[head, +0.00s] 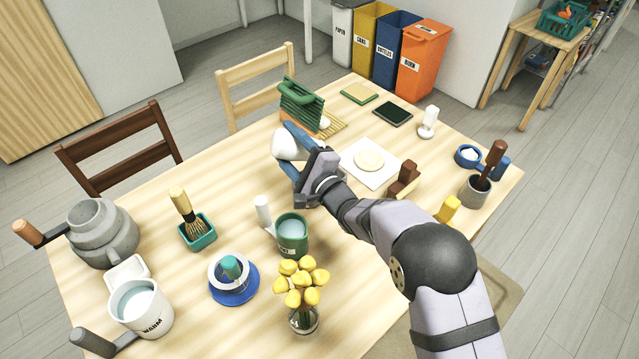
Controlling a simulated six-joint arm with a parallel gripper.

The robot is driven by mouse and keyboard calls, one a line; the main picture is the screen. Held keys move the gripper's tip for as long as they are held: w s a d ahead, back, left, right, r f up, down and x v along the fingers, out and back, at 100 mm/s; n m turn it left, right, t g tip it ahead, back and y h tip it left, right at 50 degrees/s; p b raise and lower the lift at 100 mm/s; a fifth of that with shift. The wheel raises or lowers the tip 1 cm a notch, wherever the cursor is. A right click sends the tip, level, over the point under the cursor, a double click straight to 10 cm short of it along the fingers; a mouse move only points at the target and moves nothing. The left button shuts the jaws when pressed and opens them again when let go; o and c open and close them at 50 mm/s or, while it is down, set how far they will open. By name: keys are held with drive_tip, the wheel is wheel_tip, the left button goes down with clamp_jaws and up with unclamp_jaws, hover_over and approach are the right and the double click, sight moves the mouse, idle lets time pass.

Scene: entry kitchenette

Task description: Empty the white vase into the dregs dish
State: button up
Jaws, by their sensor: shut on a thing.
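My gripper (286,146) is over the far middle part of the table, its blue fingers shut on a white vase (284,145). The vase looks tilted well over toward the left, and the fingers hide part of it. I cannot see its mouth or contents clearly. No dish is plainly marked as the dregs dish. A green mug (292,236) with a white handle holds pale liquid, but its label is too small to read. A small blue pan (468,154) with white contents stands at the right. I cannot tell whether either is the dregs dish.
A green rack (301,103) stands just beyond the vase. A white board (369,162) with a round pale item lies right of my gripper. Yellow flowers (301,282), a blue saucer (234,293), a grey pot (104,232) and a "WARM" pot (142,308) crowd the near side.

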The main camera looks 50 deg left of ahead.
drive_tip(key=shift+w+d+r+m+t+y+b, duration=0.25)
drive_tip(key=shift+r+m, duration=0.25)
drive_tip(key=shift+m, duration=0.3)
drive_tip(key=shift+w+d+r+m+t+y+b, duration=0.15)
drive_tip(key=shift+w+r+m+y, duration=0.3)
drive_tip(key=shift+m, duration=0.35)
drive_tip(key=shift+w+d+r+m+t+y+b, duration=0.15)
drive_tip(key=shift+w+r+m+t+y, duration=0.1)
drive_tip(key=shift+r+m, duration=0.45)
idle(4.7)
